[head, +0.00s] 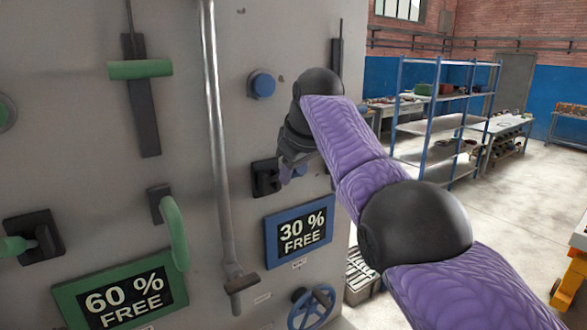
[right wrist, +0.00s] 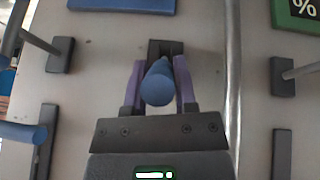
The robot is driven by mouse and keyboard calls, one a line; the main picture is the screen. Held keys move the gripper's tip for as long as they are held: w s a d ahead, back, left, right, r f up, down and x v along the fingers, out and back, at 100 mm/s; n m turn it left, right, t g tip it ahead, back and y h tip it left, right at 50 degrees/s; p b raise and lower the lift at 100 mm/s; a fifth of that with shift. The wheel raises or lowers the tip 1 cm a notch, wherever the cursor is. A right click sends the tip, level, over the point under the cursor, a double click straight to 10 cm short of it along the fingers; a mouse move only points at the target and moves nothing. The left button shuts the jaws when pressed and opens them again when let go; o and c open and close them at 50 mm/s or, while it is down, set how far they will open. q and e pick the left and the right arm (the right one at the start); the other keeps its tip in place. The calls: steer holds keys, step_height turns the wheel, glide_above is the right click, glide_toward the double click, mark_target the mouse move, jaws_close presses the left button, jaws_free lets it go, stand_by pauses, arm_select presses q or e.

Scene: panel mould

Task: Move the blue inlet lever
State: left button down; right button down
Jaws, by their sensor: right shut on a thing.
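The blue inlet lever (right wrist: 158,82) points toward the camera in the right wrist view, in front of its black mount (right wrist: 166,47) on the grey panel. My right gripper (right wrist: 158,88) is shut on it, one purple finger on each side. In the head view my right gripper (head: 289,172) is at the panel, beside a black mount (head: 264,178) and above the blue-framed "30 % FREE" sign (head: 299,231). The gripper hides most of the lever there. My left gripper is not in view.
A long grey metal rod (head: 217,140) runs down the panel left of my gripper. A blue knob (head: 262,84), a green slider handle (head: 140,69), a curved green lever (head: 174,232) and a blue handwheel (head: 311,306) are nearby. Shelves (head: 441,118) stand behind at the right.

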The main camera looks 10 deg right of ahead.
steer(key=shift+r, duration=0.1)
steer(key=shift+c, duration=2)
jaws_free()
steer(key=shift+w, duration=0.1)
steer(key=shift+s+r+b, duration=0.25)
steer(key=shift+b, duration=0.1)
steer(key=a+b+v, duration=0.1)
steer(key=v, duration=0.8)
steer(key=shift+d, duration=0.45)
